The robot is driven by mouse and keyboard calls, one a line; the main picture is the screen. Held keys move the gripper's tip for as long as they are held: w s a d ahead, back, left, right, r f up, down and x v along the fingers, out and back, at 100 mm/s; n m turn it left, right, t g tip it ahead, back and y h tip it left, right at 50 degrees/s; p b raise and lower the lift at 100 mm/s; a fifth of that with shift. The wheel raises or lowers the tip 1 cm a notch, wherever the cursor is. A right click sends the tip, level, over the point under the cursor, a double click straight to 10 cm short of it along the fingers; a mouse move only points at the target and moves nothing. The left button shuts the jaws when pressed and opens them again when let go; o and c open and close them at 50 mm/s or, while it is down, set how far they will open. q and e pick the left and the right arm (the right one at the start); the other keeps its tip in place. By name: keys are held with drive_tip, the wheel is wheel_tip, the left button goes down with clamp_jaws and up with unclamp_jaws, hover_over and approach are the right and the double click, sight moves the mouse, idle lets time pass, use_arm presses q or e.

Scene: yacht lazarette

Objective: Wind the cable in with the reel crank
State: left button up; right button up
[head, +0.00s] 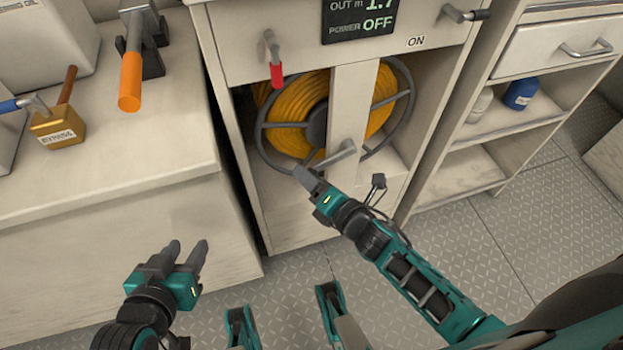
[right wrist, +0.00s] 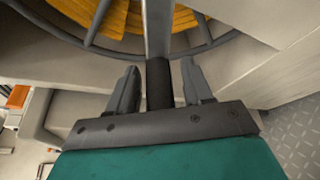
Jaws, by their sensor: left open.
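The cable reel (head: 388,140) stands inside the open cabinet, with yellow cable (head: 290,108) wound on it. An upright panel hides its middle. The grey crank arm (head: 335,156) is in front of the reel's lower part. My right gripper (head: 308,180) is at the crank. In the right wrist view, the crank's dark grip (right wrist: 160,85) stands between the two fingers, with a visible gap on each side. The right gripper is open around it. My left gripper (head: 187,247) is open and empty, low in front of the left bench. The display (head: 358,16) reads OUT m 1.7 and POWER OFF.
An orange-handled lever (head: 131,75) and a brass BYPASS box (head: 58,128) are on the left bench.

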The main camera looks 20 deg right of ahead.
clamp_jaws()
drive_tip(key=shift+r, duration=0.15)
idle(0.4)
